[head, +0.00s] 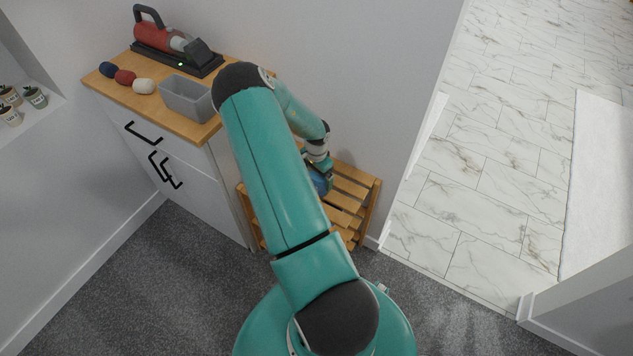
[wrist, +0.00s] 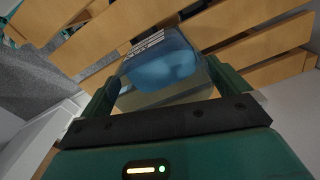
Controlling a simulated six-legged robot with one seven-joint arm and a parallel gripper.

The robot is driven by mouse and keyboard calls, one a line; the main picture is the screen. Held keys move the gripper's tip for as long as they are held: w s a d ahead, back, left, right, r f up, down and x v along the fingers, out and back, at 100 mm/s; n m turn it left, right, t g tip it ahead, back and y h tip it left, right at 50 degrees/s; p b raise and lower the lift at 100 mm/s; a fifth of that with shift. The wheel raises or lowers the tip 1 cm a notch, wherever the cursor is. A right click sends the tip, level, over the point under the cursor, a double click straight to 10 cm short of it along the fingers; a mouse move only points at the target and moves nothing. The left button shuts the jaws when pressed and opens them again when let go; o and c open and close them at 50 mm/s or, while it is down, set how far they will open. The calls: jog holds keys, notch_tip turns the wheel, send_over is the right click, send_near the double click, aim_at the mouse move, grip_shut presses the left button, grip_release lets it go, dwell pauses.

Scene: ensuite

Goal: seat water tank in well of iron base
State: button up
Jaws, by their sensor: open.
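A translucent blue tank-like object (wrist: 160,66) with a white printed label, which looks like the water tank, is at the slatted wooden rack. It shows as a small blue patch (head: 320,183) in the head view, partly hidden by my arm. My gripper (wrist: 162,88) is open, its green fingers on either side of the tank's near end; I cannot tell whether they touch it. In the head view my gripper (head: 322,172) is low over the rack.
The slatted rack (head: 352,188) stands against the wall beside a white cabinet (head: 180,165). On the cabinet's wooden top are a red and black appliance on a black stand (head: 150,55), a grey bin (head: 187,97) and several rolled cloths (head: 125,77). Grey carpet lies in front.

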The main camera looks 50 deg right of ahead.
jog(key=shift+f, duration=0.55)
jog(key=shift+c, duration=0.2)
jog(key=c, duration=1)
jog(key=shift+c, duration=0.2)
jog(key=shift+r, duration=0.25)
